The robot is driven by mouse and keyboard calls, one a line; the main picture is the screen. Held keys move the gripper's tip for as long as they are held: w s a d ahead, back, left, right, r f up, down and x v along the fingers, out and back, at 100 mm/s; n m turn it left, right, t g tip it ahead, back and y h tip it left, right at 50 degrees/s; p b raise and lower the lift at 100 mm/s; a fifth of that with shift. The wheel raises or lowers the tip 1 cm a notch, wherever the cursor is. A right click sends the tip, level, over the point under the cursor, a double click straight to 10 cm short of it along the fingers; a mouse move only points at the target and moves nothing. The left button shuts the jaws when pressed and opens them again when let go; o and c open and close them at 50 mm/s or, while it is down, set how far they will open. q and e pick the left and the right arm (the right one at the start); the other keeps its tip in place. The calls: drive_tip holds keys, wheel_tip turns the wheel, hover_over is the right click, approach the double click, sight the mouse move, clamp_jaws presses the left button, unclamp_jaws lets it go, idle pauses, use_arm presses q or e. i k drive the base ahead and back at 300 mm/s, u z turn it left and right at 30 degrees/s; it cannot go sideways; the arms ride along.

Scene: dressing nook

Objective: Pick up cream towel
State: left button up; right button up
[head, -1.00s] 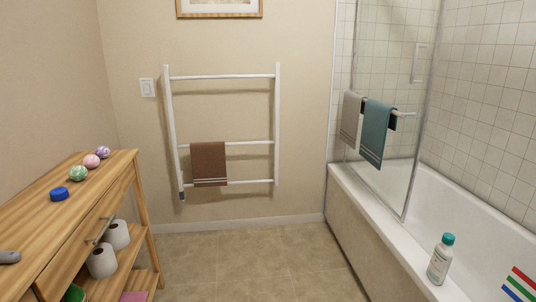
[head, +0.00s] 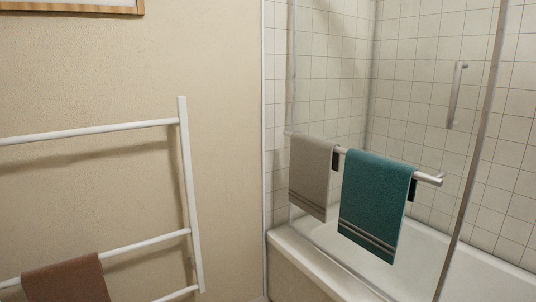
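A pale greyish-beige towel (head: 312,175), the closest to cream here, hangs folded over the left part of a metal bar (head: 430,178) on the glass bath screen. It has faint stripes near its lower edge. A teal towel (head: 375,200) with pale stripes hangs on the same bar, just to its right and nearer to me. A brown towel (head: 68,284) hangs on the white wall rack (head: 187,195) at the lower left, cut off by the frame's edge. Neither of my grippers is in view.
Plain wall (head: 228,120) lies between rack and screen.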

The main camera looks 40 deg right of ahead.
sight(313, 159)
drive_tip(key=i, duration=1.65)
drive_tip(key=z, duration=0.2)
